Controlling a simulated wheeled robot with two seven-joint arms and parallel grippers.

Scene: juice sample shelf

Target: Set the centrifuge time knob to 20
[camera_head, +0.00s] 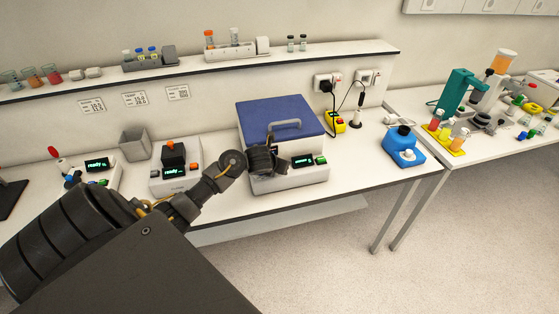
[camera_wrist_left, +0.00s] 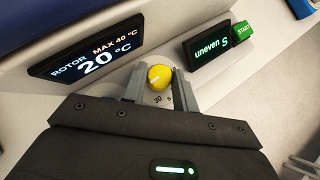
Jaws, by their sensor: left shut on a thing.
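The centrifuge (camera_head: 280,115) is a pale box with a closed blue lid and a grey handle, on the bench in the head view. My left gripper (camera_head: 272,160) is at its front panel. In the left wrist view the yellow time knob (camera_wrist_left: 159,77) sits between the two fingers of the left gripper (camera_wrist_left: 157,86), which is shut on it. A white mark shows on the knob. The numbers 30 and 5 are visible beside it; other scale numbers are hidden by the gripper. My right gripper is not in view.
The centrifuge carries a display (camera_wrist_left: 95,50) reading "ROTOR MAX 40 °C, 20 °C", a small display (camera_wrist_left: 211,52) reading "uneven" and a green START button (camera_wrist_left: 243,33). A device with a black top (camera_head: 174,165) stands to the left. A blue device (camera_head: 403,148) stands to the right.

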